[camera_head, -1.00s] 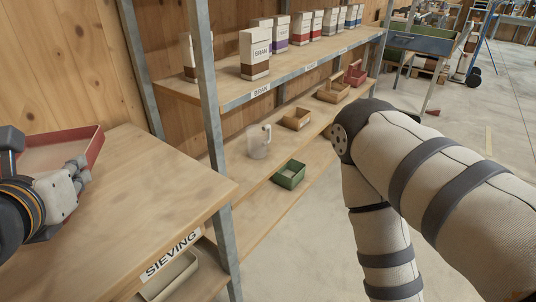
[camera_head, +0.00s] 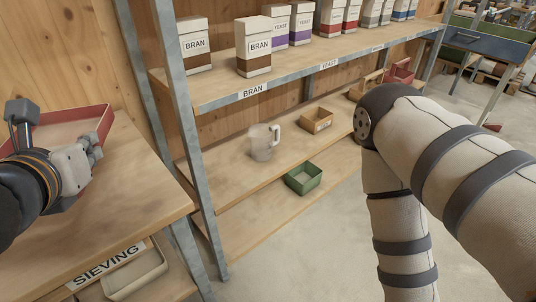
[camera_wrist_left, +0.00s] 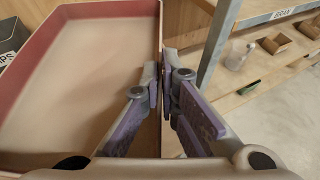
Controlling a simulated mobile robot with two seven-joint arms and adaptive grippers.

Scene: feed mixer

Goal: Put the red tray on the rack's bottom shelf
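The red tray (camera_head: 100,128) is a wide shallow tray with a pale inside, at the left of the head view by the bench. It fills the left of the wrist view (camera_wrist_left: 85,12). My left gripper (camera_head: 98,150) is closed about the tray's side wall, one finger inside and one outside; it also shows in the wrist view (camera_wrist_left: 165,95). I cannot tell whether the tray touches the bench. The metal rack has an upper shelf, a middle shelf (camera_head: 235,178) and a bottom shelf (camera_head: 250,222). My right arm crosses the right side; its gripper is out of sight.
A clear mug (camera_head: 263,142) and a wooden box (camera_head: 317,121) stand on the middle shelf. A green box (camera_head: 303,178) sits lower, at the front. The bottom shelf's near part looks clear. A rack post (camera_head: 190,150) stands beside the wooden bench (camera_head: 140,195).

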